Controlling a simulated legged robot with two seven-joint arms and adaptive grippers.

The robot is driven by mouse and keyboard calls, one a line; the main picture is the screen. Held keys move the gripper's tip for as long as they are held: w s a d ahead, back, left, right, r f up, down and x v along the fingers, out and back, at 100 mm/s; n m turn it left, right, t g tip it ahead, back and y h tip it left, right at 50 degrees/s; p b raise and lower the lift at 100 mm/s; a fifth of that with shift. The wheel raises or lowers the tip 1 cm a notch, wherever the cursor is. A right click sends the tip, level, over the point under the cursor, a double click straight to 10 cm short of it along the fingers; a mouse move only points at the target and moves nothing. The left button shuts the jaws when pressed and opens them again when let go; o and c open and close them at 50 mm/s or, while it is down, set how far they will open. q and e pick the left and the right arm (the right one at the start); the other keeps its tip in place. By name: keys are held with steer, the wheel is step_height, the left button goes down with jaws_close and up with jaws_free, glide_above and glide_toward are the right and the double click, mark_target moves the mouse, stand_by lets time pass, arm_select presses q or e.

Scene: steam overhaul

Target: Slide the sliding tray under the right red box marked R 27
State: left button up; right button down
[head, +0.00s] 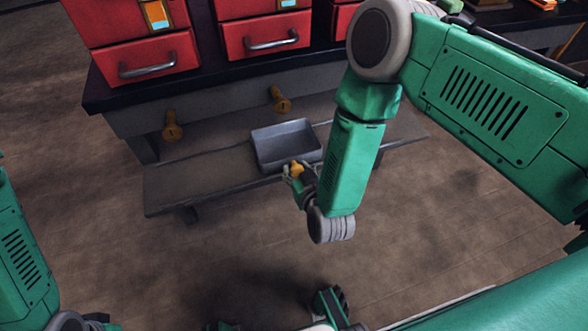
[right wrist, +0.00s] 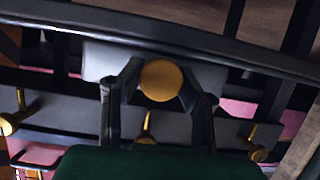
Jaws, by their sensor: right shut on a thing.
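The grey sliding tray (head: 287,146) is a shallow open tray on the low shelf, below the bench with the red boxes. My right gripper (head: 299,170) is at its near side, shut on a round brass knob (head: 296,168) there. In the right wrist view the knob (right wrist: 161,80) sits between the two dark fingers. The rightmost red box (head: 342,22) is partly hidden by my right arm, and its marking cannot be read. The tray lies below and in front of the middle red box (head: 262,22). My left gripper is not visible.
Another red box (head: 130,40) stands at the left on the bench. Two brass knobs (head: 172,127) (head: 280,100) stick out from the bench's grey front. The shelf (head: 185,185) is bare to the left of the tray. My right arm covers part of its right side.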

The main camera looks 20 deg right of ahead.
mark_target(379, 148)
steer(key=d+p, duration=0.1)
steer(key=d, duration=0.7)
steer(key=d+p, duration=0.2)
steer(key=d, duration=0.5)
steer(key=d+p, duration=0.1)
steer(key=d, duration=0.7)
steer(key=shift+w+d+f, duration=0.15)
steer(key=shift+w+d, duration=0.1)
steer(key=shift+d, duration=0.65)
steer(key=c, duration=1.3)
jaws_free()
steer(key=shift+d, duration=0.1)
steer(key=shift+o, duration=0.9)
steer(key=v, duration=1.1)
steer(key=shift+s, duration=0.35)
